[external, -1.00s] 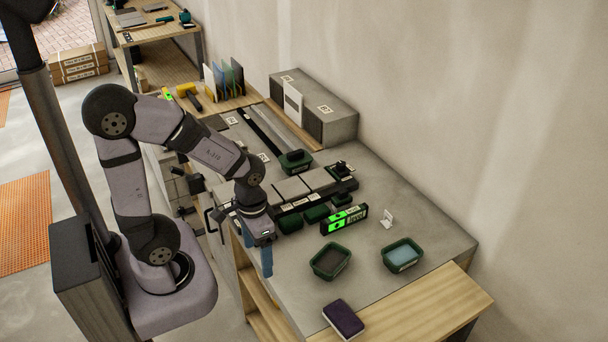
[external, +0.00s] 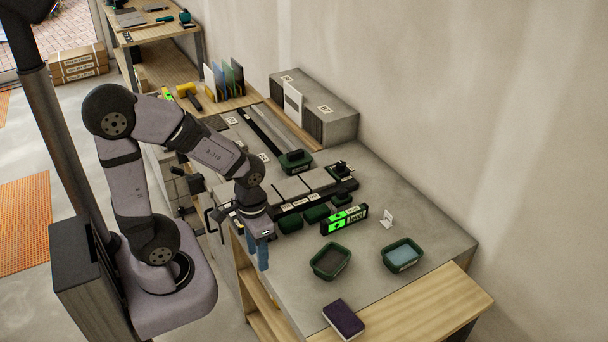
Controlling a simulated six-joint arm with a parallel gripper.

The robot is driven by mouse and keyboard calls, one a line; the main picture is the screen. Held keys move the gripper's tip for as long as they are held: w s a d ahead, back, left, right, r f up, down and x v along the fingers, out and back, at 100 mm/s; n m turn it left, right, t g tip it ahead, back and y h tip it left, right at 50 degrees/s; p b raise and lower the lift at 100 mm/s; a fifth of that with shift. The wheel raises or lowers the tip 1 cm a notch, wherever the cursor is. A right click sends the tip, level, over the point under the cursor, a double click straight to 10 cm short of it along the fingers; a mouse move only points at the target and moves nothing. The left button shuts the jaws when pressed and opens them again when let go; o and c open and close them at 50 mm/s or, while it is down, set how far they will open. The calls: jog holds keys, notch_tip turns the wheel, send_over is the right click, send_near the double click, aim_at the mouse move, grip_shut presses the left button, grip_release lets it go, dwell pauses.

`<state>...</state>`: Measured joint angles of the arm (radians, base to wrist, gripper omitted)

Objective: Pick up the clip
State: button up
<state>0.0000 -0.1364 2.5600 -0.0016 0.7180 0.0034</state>
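A small white upright piece (external: 388,218), which looks like the clip, stands on the grey worktop to the right of the green level (external: 344,219). It is too small to make out in detail. My gripper (external: 257,251) points down over the left front side of the worktop, well to the left of the white piece. Its two blue fingers show apart with nothing between them. Grey tiles (external: 291,188) lie in a row beyond my gripper.
Two green trays, one dark inside (external: 330,262) and one with light blue contents (external: 402,255), stand at the front. A dark purple pad (external: 343,319) lies near the front edge. Small dark green blocks (external: 290,223) sit by the tiles. A grey block (external: 340,122) stands at the back wall.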

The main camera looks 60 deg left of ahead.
jog(key=w+r+m+t+b, duration=0.2)
jog(key=w+r+m+t, duration=0.15)
jog(key=w+m, duration=0.6)
jog(key=w+r+m+t+b, duration=0.1)
jog(key=w+r+m+t, duration=0.25)
jog(key=w+m, duration=0.6)
jog(key=w+r+m+t+b, duration=0.2)
jog(key=w+r+m+t, duration=0.15)
jog(key=w+m, duration=0.65)
jog(key=w+f+m+t+h+b, duration=0.1)
jog(key=w+f+m+t+b, duration=0.3)
jog(key=m+b, duration=0.35)
jog(key=b, duration=0.9)
send_near(388, 214)
jog(key=w, duration=0.2)
jog(key=g, duration=0.1)
jog(key=shift+w+d+r, duration=0.25)
jog(key=shift+w+r, duration=0.05)
jog(key=shift+w, duration=0.1)
jog(key=shift+a+f, duration=0.1)
jog(key=shift+f, duration=0.4)
jog(key=shift+p+x, duration=0.3)
jog(key=shift+x, duration=0.8)
